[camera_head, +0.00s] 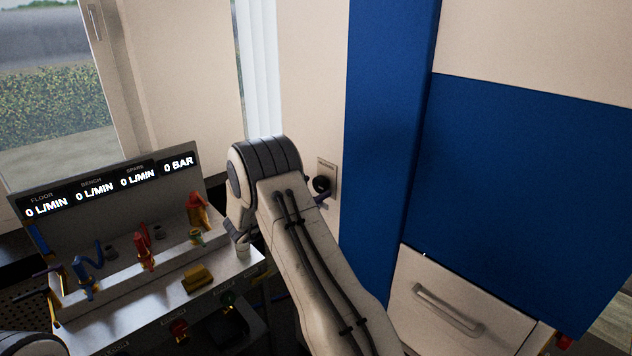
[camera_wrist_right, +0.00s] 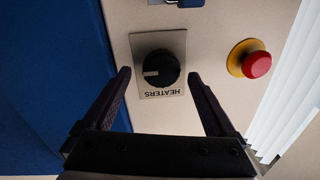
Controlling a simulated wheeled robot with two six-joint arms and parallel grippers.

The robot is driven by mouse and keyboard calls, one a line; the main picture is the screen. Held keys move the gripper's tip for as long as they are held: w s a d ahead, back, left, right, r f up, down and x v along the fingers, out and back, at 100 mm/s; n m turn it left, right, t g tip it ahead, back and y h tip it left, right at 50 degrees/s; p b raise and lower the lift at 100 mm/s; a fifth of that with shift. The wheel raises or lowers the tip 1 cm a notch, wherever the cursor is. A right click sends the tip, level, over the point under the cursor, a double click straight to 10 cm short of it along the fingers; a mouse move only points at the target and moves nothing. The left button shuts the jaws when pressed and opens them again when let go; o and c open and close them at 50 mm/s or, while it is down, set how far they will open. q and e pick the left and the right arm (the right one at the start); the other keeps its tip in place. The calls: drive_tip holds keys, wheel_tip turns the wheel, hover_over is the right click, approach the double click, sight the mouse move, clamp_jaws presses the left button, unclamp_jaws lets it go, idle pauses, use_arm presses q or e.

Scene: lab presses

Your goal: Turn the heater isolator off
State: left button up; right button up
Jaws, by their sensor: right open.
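The heater isolator is a round black knob (camera_wrist_right: 161,68) on a square metal plate marked HEATERS, upside down in the right wrist view. Its white mark is at the knob's left side there. In the head view its plate (camera_head: 326,168) shows on the pale wall panel just right of my right arm, which partly hides the area. My right gripper (camera_wrist_right: 159,75) is open, its two dark fingers reaching toward the plate on either side of the knob. I cannot tell whether they touch.
A red emergency button (camera_wrist_right: 257,64) on a yellow base sits right of the plate. A blue padlock-like part (camera_wrist_right: 184,3) is at the top edge. A bench panel (camera_head: 200,262) with coloured valves stands left; a drawer (camera_head: 462,310) is at lower right.

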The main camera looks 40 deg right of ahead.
drive_tip(key=shift+w+d, duration=0.2)
drive_tip(key=shift+d, duration=0.7)
drive_tip(key=c, duration=1.4)
